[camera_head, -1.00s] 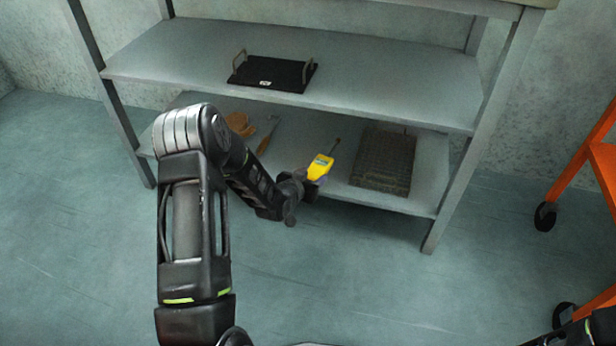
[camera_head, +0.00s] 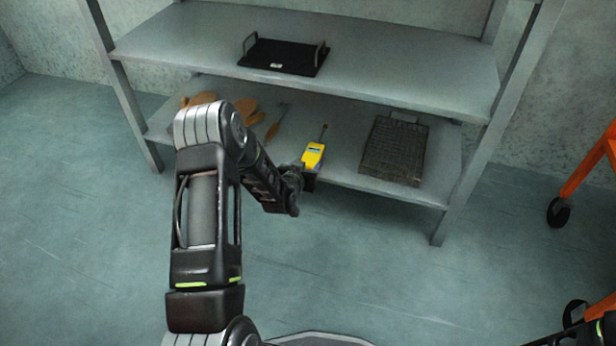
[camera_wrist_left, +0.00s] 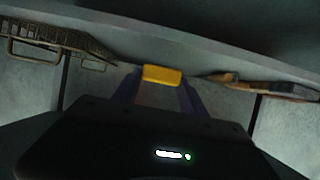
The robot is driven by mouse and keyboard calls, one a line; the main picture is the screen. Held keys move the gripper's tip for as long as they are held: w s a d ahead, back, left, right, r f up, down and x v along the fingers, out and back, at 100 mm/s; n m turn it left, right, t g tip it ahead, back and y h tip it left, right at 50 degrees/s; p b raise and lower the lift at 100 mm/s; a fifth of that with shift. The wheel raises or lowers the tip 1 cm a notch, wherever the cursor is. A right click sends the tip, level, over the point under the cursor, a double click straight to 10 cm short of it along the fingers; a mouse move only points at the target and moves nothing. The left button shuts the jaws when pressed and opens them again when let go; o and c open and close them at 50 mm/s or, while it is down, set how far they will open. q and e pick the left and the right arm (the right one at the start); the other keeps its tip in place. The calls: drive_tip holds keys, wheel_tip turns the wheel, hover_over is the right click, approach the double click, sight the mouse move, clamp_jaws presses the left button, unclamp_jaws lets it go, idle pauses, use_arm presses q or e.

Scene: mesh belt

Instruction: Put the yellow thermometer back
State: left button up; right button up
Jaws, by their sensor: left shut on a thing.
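The yellow thermometer (camera_head: 313,155) has a small dark display and a thin dark probe pointing up and away. My left gripper (camera_head: 306,172) is shut on its near end, at the front of the lower shelf (camera_head: 343,176). In the left wrist view the thermometer (camera_wrist_left: 162,75) sits between the two fingers (camera_wrist_left: 160,92). I cannot tell whether it touches the shelf. My right gripper is out of view; only a bit of dark arm shows at the bottom right corner.
On the lower shelf, a dark mesh basket (camera_head: 395,148) stands right of the thermometer. A brown glove (camera_head: 247,111) and a wooden-handled tool (camera_head: 273,130) lie to its left. The upper shelf (camera_head: 400,75) holds a black tray (camera_head: 283,58). An orange cart (camera_head: 590,160) stands at the right.

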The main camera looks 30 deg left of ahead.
use_arm(q)
drive_tip(key=shift+f, duration=0.2)
wheel_tip(320, 180, down, 4)
drive_tip(key=shift+r+b, duration=0.15)
drive_tip(key=shift+b, duration=0.75)
drive_tip(key=o, duration=1.5)
